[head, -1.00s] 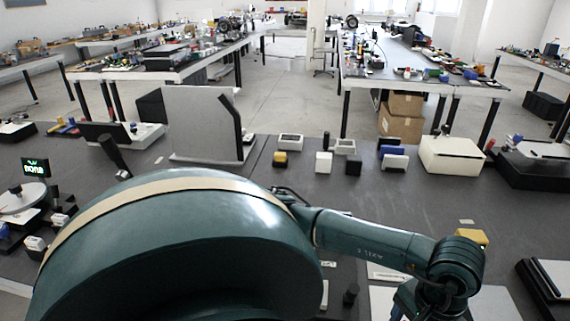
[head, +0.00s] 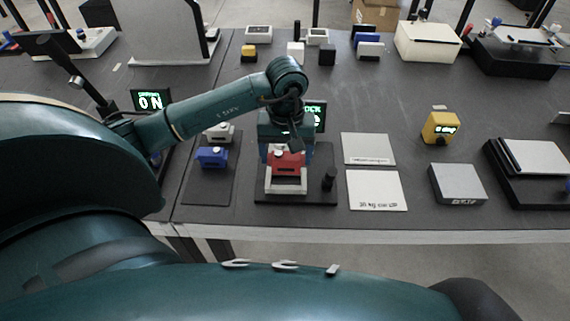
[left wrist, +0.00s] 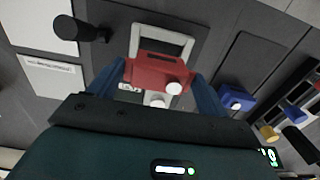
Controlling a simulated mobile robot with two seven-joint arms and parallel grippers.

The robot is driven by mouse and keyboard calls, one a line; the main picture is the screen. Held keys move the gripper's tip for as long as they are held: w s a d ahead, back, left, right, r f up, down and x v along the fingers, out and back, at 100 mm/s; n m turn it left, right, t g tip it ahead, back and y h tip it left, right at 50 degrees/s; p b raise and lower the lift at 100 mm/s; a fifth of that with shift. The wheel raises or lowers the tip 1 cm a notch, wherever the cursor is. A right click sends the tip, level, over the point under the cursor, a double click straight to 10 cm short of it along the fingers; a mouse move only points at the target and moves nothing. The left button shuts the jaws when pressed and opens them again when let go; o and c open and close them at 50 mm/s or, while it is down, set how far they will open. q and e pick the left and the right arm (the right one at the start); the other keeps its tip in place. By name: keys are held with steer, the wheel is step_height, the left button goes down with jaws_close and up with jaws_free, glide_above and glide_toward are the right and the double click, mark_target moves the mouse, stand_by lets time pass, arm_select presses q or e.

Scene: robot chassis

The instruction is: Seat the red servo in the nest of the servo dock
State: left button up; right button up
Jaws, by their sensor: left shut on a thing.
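The red servo (head: 290,161) is between the fingers of my left gripper (head: 287,150), which is shut on it. The left wrist view also shows the red servo (left wrist: 158,73) between two blue fingers (left wrist: 160,82). The white frame of the servo dock's nest (head: 286,188) lies just under and in front of the servo, on a dark base plate. The frame shows again in the left wrist view (left wrist: 183,42), partly covered by the servo. I cannot tell whether the servo touches the nest. My right gripper is not in view.
A black knob post (head: 329,179) stands right of the nest. A blue servo (head: 212,157) sits on a dark mat to the left. A lit display (head: 316,113) is behind my gripper. White cards (head: 376,190), a grey block (head: 457,184) and a yellow device (head: 441,127) lie to the right.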

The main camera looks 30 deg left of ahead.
mark_target(286, 168)
arm_select(q)
step_height(286, 168, down, 4)
steer(key=shift+r, duration=0.2)
steer(key=shift+s+f, duration=0.25)
steer(key=shift+f, duration=0.35)
steer(key=c, duration=0.5)
steer(key=o, duration=1.3)
steer(key=shift+f, duration=0.1)
steer(key=shift+o, duration=0.8)
steer(key=shift+w, duration=0.2)
steer(key=shift+o, duration=1)
steer(key=shift+r, duration=0.2)
